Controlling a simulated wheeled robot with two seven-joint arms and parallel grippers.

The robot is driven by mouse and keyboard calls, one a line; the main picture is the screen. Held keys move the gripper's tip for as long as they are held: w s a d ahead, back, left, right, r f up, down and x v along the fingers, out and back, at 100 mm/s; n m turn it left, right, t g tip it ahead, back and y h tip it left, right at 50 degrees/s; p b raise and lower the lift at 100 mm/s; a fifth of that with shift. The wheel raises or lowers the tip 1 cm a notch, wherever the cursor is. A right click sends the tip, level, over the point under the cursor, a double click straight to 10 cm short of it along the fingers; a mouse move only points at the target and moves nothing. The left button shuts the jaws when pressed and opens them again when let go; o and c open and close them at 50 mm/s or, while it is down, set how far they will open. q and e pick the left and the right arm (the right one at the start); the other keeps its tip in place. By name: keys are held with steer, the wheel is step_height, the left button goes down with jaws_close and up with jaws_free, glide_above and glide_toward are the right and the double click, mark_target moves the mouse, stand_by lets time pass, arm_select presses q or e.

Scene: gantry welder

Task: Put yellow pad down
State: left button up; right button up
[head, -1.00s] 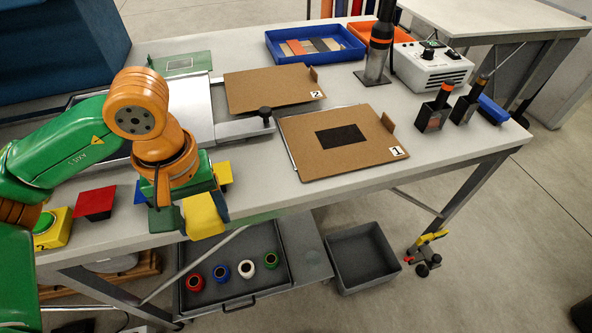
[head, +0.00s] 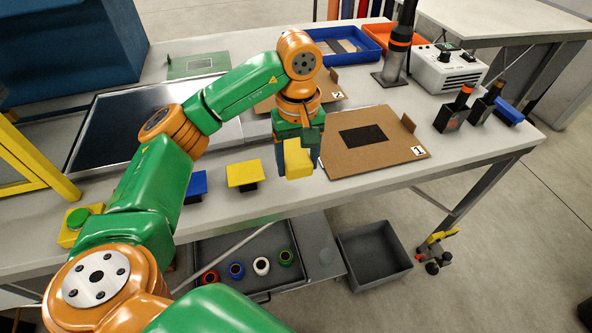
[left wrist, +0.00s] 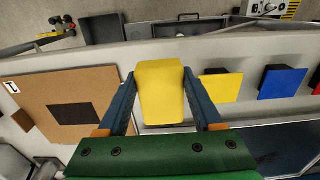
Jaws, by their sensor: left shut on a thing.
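The yellow pad (head: 297,160) is a tapered yellow block in my left gripper (head: 298,150). The gripper is shut on it and holds it over the table's front part, just left of cardboard sheet 1 (head: 400,157). In the left wrist view, the yellow pad (left wrist: 160,92) sits between the two blue fingers of the left gripper (left wrist: 160,100), with cardboard sheet 1 to the left. Whether the pad touches the table cannot be told. My right gripper is not in view.
A yellow plate on a black base (head: 243,173) and a blue plate (head: 196,184) stand left of the gripper; a red plate (left wrist: 316,80) shows in the wrist view. A green button (head: 78,218) is farther left. Blue and orange trays (head: 335,58) are behind.

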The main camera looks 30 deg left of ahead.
mark_target(294, 182)
arm_select(q)
steer(key=f, duration=0.1)
steer(key=w+a+f, duration=0.1)
steer(key=w+a+f+p, duration=0.1)
steer(key=f, duration=0.1)
steer(key=shift+a, duration=0.2)
step_height(294, 182, down, 2)
steer(key=shift+d+f+p, duration=0.1)
steer(key=shift+f+p, duration=0.15)
steer(key=shift+p, duration=0.55)
steer(key=shift+f+b, duration=0.35)
steer(key=shift+f, duration=0.15)
steer(key=o, duration=1.5)
steer(key=shift+r, duration=0.1)
steer(key=shift+c, duration=0.2)
